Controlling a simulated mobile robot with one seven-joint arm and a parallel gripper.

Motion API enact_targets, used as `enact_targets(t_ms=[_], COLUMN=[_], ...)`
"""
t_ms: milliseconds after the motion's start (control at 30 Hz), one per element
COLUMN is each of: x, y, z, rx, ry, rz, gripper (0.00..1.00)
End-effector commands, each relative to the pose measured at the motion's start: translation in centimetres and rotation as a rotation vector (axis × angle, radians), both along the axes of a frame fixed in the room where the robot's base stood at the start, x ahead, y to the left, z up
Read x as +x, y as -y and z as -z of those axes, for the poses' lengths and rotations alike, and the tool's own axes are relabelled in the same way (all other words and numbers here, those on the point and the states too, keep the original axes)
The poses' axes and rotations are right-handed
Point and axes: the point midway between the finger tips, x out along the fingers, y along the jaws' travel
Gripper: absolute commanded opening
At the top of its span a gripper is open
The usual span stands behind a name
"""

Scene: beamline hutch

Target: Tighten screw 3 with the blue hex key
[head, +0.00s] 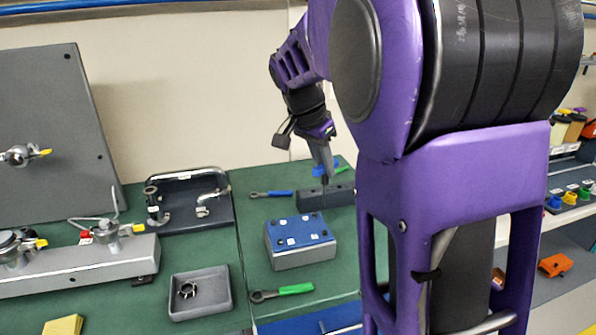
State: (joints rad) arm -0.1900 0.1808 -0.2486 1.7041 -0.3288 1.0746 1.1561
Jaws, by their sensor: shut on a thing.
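My gripper (326,162) points down above a dark grey block (338,196) at the back of the green bench. It is shut on a blue handle (318,171), which looks like the blue hex key. A thin dark shaft runs down from it towards the block; I cannot tell whether its tip is in the block. A green handle (345,168) shows just behind. The blue-topped block (301,233) with several small numbered-looking spots and screws stands in front, apart from my gripper. Which one is screw 3 is too small to read.
A blue-handled wrench (271,194) and a green-handled wrench (282,291) lie on the bench. A grey tray (200,306) holds a ring-shaped part. A dark plate with pipe fittings (188,209) and a grey rail (80,266) are left. My arm hides the bench's right part.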

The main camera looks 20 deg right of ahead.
Motion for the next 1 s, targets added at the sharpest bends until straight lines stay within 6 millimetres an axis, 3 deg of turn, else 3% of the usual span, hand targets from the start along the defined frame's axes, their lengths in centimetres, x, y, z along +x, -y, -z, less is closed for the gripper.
enact_targets(t_ms=[167, 700, 1000], x=[-0.7, -0.7, -0.7], y=[0.9, 0.9, 0.9], z=[0.1, 5.3, 6.5], rx=[-0.003, -0.004, -0.003], ry=[0.000, 0.000, 0.002], rz=[-0.027, -0.025, -0.028], gripper=[0.00, 0.00, 0.00])
